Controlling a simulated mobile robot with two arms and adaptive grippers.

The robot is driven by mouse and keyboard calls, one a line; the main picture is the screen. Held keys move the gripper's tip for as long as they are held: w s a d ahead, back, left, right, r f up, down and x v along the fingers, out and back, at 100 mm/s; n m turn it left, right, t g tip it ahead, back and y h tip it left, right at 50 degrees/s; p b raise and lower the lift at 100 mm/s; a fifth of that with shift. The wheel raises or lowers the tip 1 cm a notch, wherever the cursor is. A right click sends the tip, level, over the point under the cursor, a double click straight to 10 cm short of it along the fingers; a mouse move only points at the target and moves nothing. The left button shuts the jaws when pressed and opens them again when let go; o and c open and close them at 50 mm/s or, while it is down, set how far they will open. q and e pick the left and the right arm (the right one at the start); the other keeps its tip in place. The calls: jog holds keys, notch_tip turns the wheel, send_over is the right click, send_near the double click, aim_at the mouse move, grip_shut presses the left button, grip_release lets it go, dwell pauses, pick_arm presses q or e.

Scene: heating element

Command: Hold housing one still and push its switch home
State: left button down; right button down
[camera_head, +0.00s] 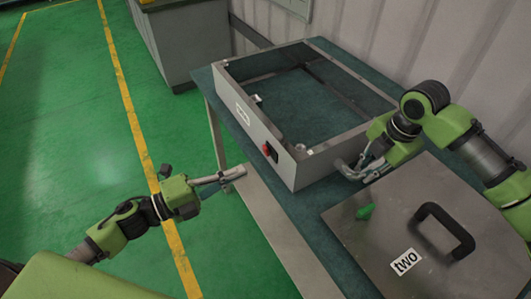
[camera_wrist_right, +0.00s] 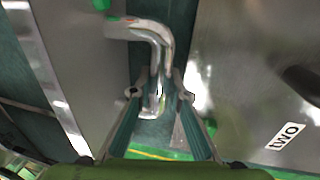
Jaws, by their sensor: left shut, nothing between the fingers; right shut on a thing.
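Housing one (camera_head: 283,155) is an open, grey metal frame on the teal table, with a small white label on its front wall. Its switch (camera_head: 270,152), black with a red part, sits in that wall near the front corner; how deep it sits I cannot tell. My left gripper (camera_head: 241,171) is shut and empty, in front of this wall, its fingers pointing toward the switch side and apart from it. My right gripper (camera_head: 350,170) is shut on a bent metal pipe at the housing's right side. In the right wrist view the bent pipe (camera_wrist_right: 158,50) runs down between the fingers.
A grey metal box labelled "two" (camera_head: 390,235) with a black handle (camera_head: 445,230) stands close to the right gripper. A green piece (camera_head: 365,211) is on its left part. A wall is behind the table (camera_head: 318,235). Floor space at left is open.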

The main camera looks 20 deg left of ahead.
jog(key=c, duration=1.8)
grip_release()
jog(key=shift+a, duration=0.1)
jog(key=shift+c, duration=0.2)
